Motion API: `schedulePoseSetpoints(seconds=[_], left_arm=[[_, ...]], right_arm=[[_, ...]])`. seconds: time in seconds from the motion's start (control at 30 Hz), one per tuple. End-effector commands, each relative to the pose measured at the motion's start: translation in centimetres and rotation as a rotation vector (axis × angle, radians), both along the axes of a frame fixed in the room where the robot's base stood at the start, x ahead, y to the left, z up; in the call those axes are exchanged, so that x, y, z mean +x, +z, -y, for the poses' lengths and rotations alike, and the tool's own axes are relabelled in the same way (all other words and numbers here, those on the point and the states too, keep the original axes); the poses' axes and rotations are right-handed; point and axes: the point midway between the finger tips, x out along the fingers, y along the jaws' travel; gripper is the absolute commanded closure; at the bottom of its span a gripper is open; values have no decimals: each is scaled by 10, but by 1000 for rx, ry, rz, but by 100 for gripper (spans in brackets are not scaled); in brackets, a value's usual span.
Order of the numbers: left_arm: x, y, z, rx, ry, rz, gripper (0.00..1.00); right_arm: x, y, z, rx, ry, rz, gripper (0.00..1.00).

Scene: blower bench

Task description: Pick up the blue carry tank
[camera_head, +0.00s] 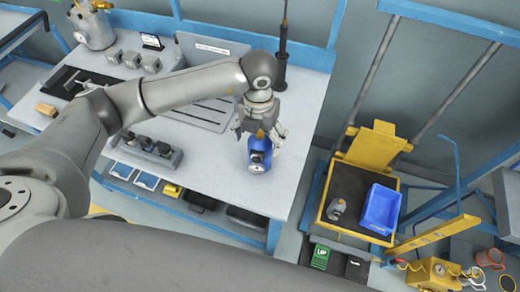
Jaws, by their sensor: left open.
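The blue carry tank (260,158) stands near the front right edge of the white bench (209,173). It is a small blue body with a pale round face toward me. My left gripper (259,138) is directly above it, pointing down, with its fingers spread to either side of the tank's top. The gripper hides part of the tank's top, and I cannot tell whether the fingers touch it. My right gripper does not show.
A grey block with dark fittings (151,150) sits on the bench left of the tank. A dark upright post (281,58) stands behind. To the right, a yellow-framed cart holds a blue bin (380,209). Bare bench lies around the tank.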

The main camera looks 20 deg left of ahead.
Motion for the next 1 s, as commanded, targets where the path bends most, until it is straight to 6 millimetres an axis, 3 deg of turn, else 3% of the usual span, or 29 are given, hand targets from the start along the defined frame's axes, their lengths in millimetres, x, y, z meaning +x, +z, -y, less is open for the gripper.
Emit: schedulePoseSetpoints(seconds=[0.13,0.43,1.0], left_arm=[[-1,-17,0,0,1,-3,16],[0,-24,0,-1,-1,1,16],[0,-23,1,-1,-1,1,89]], right_arm=[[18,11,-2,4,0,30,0],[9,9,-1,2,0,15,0],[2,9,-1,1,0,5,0]])
